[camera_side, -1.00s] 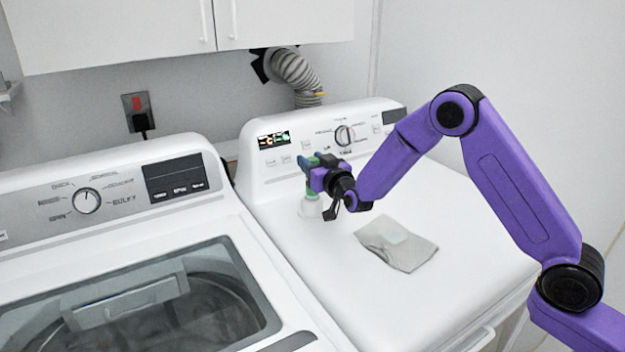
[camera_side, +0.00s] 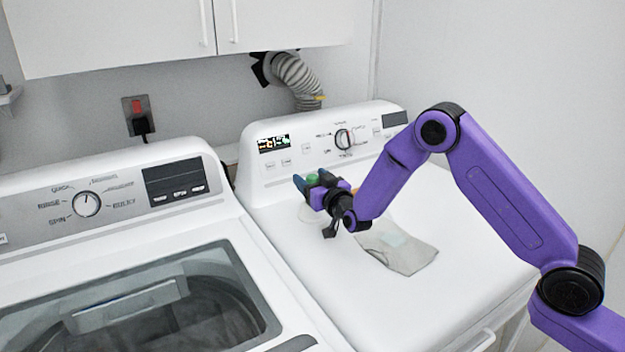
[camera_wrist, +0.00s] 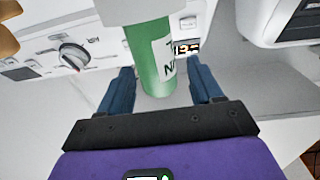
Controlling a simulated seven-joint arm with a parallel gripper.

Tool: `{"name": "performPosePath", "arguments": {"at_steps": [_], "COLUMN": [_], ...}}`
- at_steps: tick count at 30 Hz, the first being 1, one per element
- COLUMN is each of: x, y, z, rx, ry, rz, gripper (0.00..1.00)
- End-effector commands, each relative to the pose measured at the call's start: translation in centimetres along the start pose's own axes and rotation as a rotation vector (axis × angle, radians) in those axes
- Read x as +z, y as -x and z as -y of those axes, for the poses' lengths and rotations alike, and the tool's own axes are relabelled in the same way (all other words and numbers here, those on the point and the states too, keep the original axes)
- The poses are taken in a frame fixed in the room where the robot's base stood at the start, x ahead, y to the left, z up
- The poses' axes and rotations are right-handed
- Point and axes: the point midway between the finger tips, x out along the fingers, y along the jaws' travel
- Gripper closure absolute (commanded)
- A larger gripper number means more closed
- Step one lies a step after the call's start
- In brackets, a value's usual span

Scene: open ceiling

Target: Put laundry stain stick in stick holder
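The laundry stain stick (camera_wrist: 152,58) is a green cylinder with a white label. In the wrist view it lies between the two blue fingers of my gripper (camera_wrist: 162,85), with a visible gap at the right finger. The white round stick holder (camera_wrist: 125,8) shows at the top edge of the wrist view, and the stick appears to stand in it. In the side view, my gripper (camera_side: 308,188) is low over the back left of the machine top. The stick's green end (camera_side: 313,180) shows between the fingers. The holder (camera_side: 308,214) is partly hidden.
A grey cloth (camera_side: 412,258) with a pale patch lies right of my gripper. The control panel (camera_side: 300,150) rises close behind. A second machine (camera_side: 110,225) with a glass lid stands at left. The front of the right machine's top (camera_side: 370,305) is clear.

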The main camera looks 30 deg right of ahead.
Motion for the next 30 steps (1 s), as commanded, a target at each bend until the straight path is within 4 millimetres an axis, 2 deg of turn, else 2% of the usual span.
{"name": "performPosePath", "arguments": {"at_steps": [8,14,24,30], "x": [-0.3,-0.3,-0.3,-0.3], "y": [0.6,3.3,8.9,11.2], "z": [0.0,0.0,0.1,0.1], "rx": [0.0,-0.001,-0.002,-0.002], "ry": [0.0,0.001,0.001,0.0], "rz": [0.002,0.003,0.001,0.001], "gripper": [0.35,0.35,0.35,0.35]}}
